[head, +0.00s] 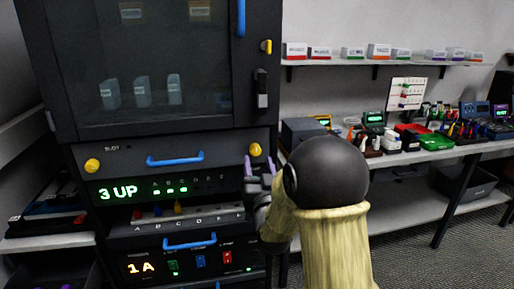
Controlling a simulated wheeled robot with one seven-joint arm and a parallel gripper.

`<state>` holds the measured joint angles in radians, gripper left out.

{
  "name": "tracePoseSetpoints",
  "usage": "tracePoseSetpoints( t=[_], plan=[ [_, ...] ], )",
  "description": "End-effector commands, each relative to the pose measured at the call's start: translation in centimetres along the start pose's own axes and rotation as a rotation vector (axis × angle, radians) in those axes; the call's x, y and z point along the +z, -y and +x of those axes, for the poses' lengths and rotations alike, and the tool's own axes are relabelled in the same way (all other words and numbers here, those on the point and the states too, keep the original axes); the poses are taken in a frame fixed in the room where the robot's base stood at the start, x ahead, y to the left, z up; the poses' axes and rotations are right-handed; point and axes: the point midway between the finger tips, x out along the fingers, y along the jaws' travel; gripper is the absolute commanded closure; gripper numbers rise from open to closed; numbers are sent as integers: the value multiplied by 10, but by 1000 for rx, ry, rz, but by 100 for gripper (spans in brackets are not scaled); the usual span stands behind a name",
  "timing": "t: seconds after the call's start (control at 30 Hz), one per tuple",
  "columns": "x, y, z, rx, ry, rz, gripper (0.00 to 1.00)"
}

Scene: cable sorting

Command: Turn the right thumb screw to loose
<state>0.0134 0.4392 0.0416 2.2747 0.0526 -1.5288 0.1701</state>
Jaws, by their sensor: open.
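The right thumb screw (255,149) is a yellow knob at the right end of the dark drawer panel in the cabinet. The left thumb screw (92,165) is a matching yellow knob at the panel's left end. My gripper (259,164) has purple fingertips pointing up toward the panel. It is open and empty, with the right thumb screw showing just above the gap between its fingertips. I cannot tell how far the fingertips are from the panel. My arm hides part of the cabinet's lower right edge.
A blue handle (175,160) crosses the panel between the screws. Below it a green display (118,192) reads "3 UP". A black latch (262,88) is on the cabinet's right side above. A workbench (420,155) with tools and bins stands to the right.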

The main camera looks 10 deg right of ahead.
Motion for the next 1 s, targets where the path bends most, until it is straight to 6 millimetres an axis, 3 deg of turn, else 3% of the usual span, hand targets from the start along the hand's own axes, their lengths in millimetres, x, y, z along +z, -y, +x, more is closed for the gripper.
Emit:
tracePoseSetpoints(
  t=[0.23,0.6,0.83,1.0],
  plan=[
    [-2,0,28,0,0,0,51],
    [0,0,32,0,-1,0,51],
    [0,0,32,0,0,0,94],
    [0,0,32,0,-1,3,95]
  ],
)
